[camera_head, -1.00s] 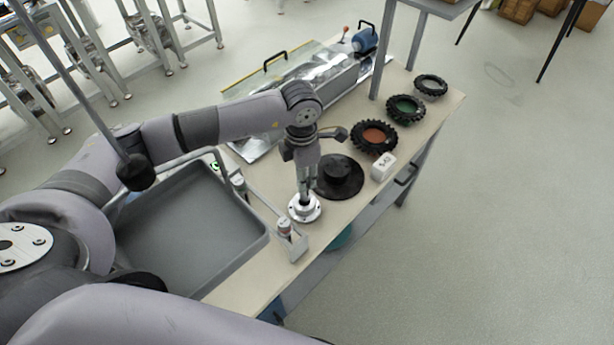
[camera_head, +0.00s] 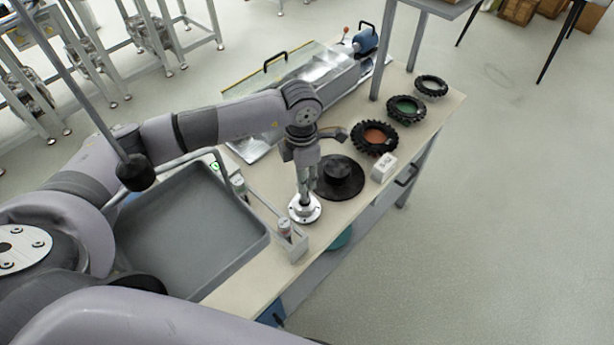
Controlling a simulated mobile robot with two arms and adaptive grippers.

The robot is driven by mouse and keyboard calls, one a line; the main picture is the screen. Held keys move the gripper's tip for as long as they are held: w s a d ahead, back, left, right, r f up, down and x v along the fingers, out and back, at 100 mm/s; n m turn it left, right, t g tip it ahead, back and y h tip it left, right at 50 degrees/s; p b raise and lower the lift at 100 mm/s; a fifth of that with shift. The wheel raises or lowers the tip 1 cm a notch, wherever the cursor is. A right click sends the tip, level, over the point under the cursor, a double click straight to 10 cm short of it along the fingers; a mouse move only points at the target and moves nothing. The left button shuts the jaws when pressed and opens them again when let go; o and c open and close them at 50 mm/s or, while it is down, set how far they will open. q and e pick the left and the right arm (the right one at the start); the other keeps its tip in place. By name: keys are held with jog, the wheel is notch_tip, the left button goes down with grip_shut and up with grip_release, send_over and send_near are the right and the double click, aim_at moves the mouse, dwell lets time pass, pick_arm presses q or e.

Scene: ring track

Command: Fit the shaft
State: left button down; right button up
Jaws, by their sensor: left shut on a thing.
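My left gripper (camera_head: 305,186) points straight down over the table and is shut on a slim metal shaft (camera_head: 304,199). The gripper hides most of the shaft. Below it is a round silver flanged base (camera_head: 305,212) on the tabletop, and the shaft's lower end is at its centre. I cannot tell how deep the shaft sits in it. The shaft looks upright. My right gripper is not in view.
A black round disc with a raised hub (camera_head: 340,178) lies close to the right of the gripper. Beyond are a white labelled block (camera_head: 384,168) and black toothed rings (camera_head: 374,137). A grey tray (camera_head: 190,235) is at left, a small bracket (camera_head: 293,243) in front.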

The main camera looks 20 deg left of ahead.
pick_arm(q)
jog(key=shift+s+d+f+b, duration=0.1)
jog(key=shift+s+f+b, duration=0.05)
jog(key=shift+f+b, duration=1.1)
jog(key=shift+s+d+f+b, duration=0.1)
jog(key=shift+f+b, duration=0.7)
jog(key=shift+f, duration=0.7)
jog(key=c, duration=1.2)
grip_release()
jog(key=shift+a+f, duration=0.1)
jog(key=r, duration=0.5)
jog(key=w+a+r, duration=0.1)
jog(key=r, duration=0.1)
jog(key=shift+r, duration=0.15)
notch_tip(320, 180, up, 6)
jog(key=f, duration=0.1)
send_over(304, 203)
jog(key=w, duration=0.1)
jog(key=shift+a+r, duration=0.15)
jog(key=shift+r, duration=0.1)
jog(key=shift+w+a+r+p, duration=0.15)
jog(key=shift+a+r+p, duration=0.05)
jog(key=shift+p, duration=0.1)
